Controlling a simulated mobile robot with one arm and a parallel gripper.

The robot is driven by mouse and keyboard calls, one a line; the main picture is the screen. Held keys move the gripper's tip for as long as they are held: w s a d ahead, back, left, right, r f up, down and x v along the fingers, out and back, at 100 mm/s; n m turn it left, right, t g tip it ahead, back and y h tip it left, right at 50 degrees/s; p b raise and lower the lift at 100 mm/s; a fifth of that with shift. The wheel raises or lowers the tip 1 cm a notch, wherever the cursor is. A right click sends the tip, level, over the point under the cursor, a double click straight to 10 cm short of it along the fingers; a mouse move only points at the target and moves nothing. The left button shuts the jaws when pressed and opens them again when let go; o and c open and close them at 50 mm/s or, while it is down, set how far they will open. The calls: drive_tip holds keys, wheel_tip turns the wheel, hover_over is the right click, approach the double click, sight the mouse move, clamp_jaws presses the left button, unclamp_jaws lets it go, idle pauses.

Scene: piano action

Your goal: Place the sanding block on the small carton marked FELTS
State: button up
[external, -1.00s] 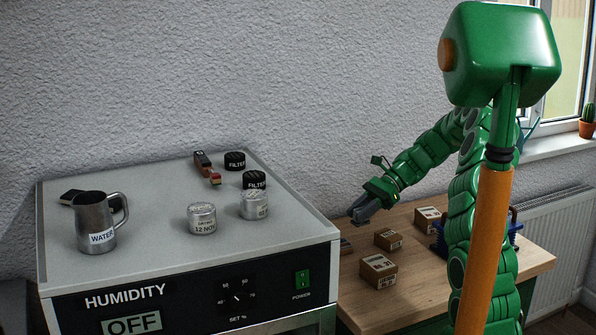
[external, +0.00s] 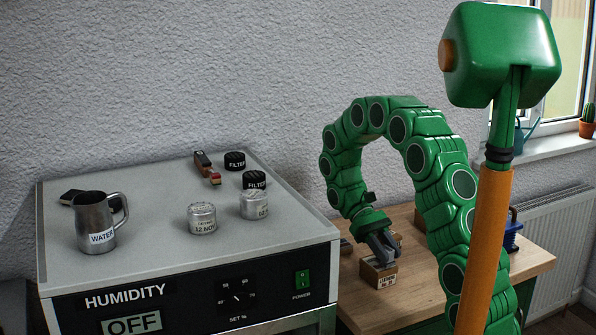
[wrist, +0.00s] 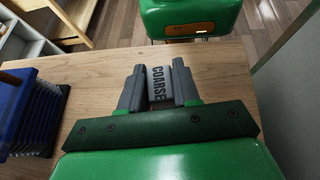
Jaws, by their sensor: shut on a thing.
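My gripper (external: 388,255) points down at the bench in the external view, right at or just above the front carton (external: 372,278). In the wrist view my gripper (wrist: 159,80) is shut on the sanding block (wrist: 158,88), a grey block marked COARSE. One finger lies on each side of it. In the external view the block is hard to make out between the fingers. I cannot tell whether it touches the carton. The carton's label is too small to read, so I cannot tell which carton is marked FELTS. Other cartons are mostly hidden behind my arm.
The wooden bench (external: 417,290) has free room in front of the carton. A dark object (external: 346,247) lies at its left edge. A blue rack (wrist: 25,110) stands left in the wrist view. The humidity cabinet (external: 185,265) bears a water jug (external: 95,222), tins and filters.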

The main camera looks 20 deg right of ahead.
drive_tip(key=w+d+r+n+t+h, duration=0.3)
drive_tip(key=d+r+n+t+h, duration=0.75)
drive_tip(key=n, duration=0.55)
drive_tip(key=shift+t, duration=0.75)
drive_tip(key=shift+w+d+f, duration=0.25)
drive_tip(key=shift+w+f, duration=1.3)
drive_tip(key=shift+w, duration=0.7)
drive_tip(key=shift+w+d+f, duration=0.2)
drive_tip(key=shift+w+f, duration=1.35)
drive_tip(key=shift+w, duration=0.65)
drive_tip(key=shift+w+d+f, duration=0.25)
drive_tip(key=shift+w+f, duration=1.3)
drive_tip(key=shift+w, duration=0.7)
drive_tip(key=shift+w+f, duration=0.15)
drive_tip(key=shift+f, duration=1.65)
drive_tip(key=o, duration=1.1)
drive_tip(key=shift+c, duration=0.2)
